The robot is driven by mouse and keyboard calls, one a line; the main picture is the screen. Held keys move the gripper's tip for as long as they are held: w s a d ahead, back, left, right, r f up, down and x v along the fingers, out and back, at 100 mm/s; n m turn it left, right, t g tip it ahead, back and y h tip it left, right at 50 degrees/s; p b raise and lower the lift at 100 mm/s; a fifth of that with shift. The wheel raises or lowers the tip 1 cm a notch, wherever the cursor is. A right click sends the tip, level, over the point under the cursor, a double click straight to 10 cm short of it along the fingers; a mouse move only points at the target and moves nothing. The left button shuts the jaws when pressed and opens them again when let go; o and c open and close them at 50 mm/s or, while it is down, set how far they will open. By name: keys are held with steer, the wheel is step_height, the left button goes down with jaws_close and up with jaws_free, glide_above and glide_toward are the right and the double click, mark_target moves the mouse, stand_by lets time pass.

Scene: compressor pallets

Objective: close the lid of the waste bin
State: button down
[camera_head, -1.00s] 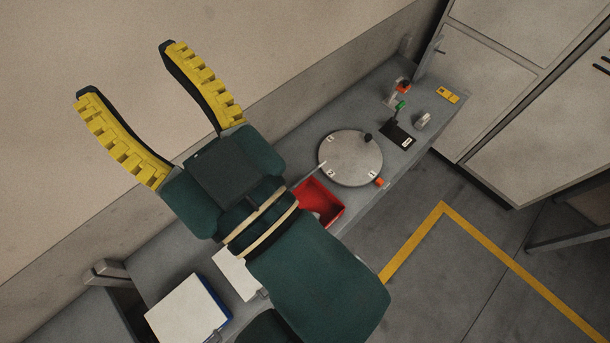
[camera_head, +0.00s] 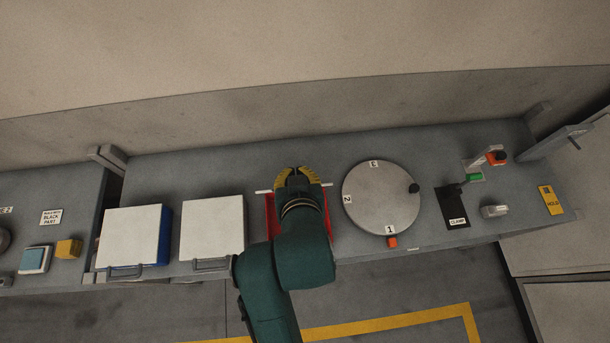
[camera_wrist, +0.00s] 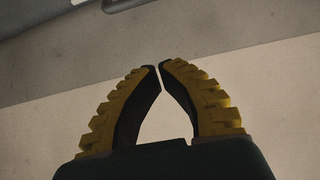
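A red open bin (camera_head: 270,216), which I take for the waste bin, stands on the grey bench, mostly hidden under my arm. A thin white strip (camera_head: 263,191) shows at its back edge on both sides of my gripper; it looks like the raised lid seen edge-on, but I cannot be sure. My gripper (camera_head: 296,170) is over the back of the bin, its yellow fingers pointing towards the wall. In the wrist view my gripper (camera_wrist: 156,67) has its fingertips almost together with nothing between them. I cannot tell whether it touches the lid.
Two white-lidded boxes, one left (camera_head: 133,232) and one nearer (camera_head: 212,224), stand left of the bin. A round numbered turntable (camera_head: 380,198) is close on its right. A black clamp plate (camera_head: 452,206) and a yellow hold plate (camera_head: 551,199) lie further right. The wall (camera_head: 300,126) runs behind.

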steer(key=w+f, duration=0.1)
steer(key=f, duration=0.1)
steer(key=w+f+p, duration=0.1)
steer(key=f, duration=0.1)
steer(key=w+f, duration=0.1)
steer(key=f, duration=0.1)
steer(key=shift+w+a+f, duration=0.1)
steer(key=shift+f, duration=0.15)
steer(key=shift+s+f, duration=0.2)
steer(key=shift+s, duration=0.1)
